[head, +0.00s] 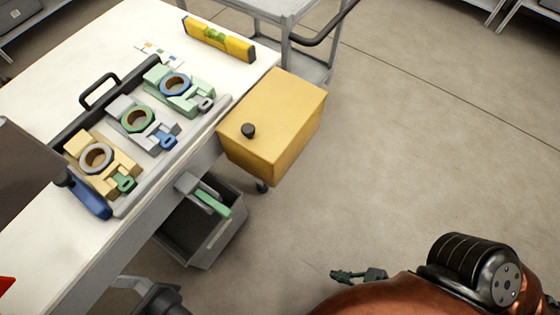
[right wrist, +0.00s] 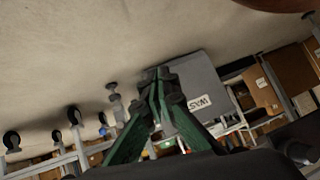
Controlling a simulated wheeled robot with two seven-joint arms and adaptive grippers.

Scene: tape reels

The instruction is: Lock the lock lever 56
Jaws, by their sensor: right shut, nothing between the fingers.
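Three tape reel holders sit in a row on the white table: a beige one (head: 80,145), a grey one (head: 121,105) and a pale green one (head: 155,74). Each holds a ring-shaped reel and has a small lever at its lower right: a green lever (head: 124,183), a blue lever (head: 168,141) and a grey lever (head: 206,104). No number 56 is legible on any. My right gripper (head: 340,275) is low over the floor, far right of the holders. Its green fingers meet, empty, in the right wrist view (right wrist: 158,80). My left gripper is not in view.
A yellow box (head: 285,105) with a black knob stands beside the table's right edge. A grey bin (head: 218,238) hangs below that edge. A yellow level (head: 218,38) lies at the back. A blue handle (head: 88,198) lies near the beige holder. The floor right is clear.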

